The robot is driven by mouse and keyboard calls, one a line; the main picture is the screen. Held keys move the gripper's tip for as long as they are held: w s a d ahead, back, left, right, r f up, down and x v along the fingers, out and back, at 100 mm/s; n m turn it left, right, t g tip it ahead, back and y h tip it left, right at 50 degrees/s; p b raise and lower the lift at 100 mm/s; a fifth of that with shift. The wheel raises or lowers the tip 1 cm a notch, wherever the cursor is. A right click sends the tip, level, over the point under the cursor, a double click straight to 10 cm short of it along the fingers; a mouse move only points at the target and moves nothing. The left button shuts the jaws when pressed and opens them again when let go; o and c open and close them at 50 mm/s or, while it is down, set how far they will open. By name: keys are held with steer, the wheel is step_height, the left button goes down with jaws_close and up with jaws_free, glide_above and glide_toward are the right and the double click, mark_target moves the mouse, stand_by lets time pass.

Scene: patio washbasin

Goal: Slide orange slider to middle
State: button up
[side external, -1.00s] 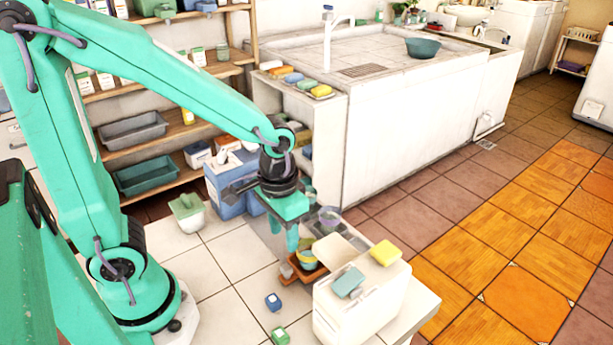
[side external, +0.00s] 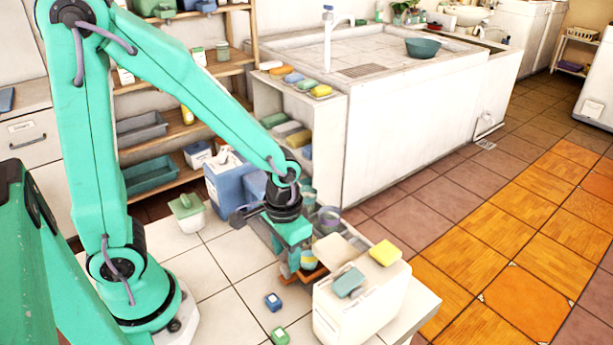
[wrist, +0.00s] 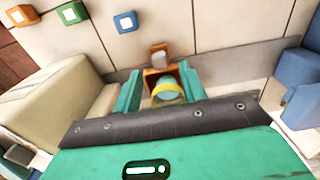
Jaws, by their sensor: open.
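The orange slider (side external: 316,273) looks like a small open box beside the white cabinet, largely hidden by my gripper in the side view. In the wrist view the orange slider (wrist: 151,77) shows between my fingers, with a round teal piece with a yellow rim (wrist: 167,91) in or in front of it. My gripper (side external: 291,266) points down at it. In the wrist view my gripper (wrist: 160,88) is open, one finger on each side of the orange box. I cannot tell whether the fingers touch it.
A white cabinet (side external: 342,308) stands close at the right, with a yellow sponge (side external: 385,252) and a teal sponge (side external: 348,282) on top. A blue bin (side external: 229,187) stands behind.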

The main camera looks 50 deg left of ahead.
mark_target(286, 267)
steer(key=shift+f, duration=1.65)
jaws_close()
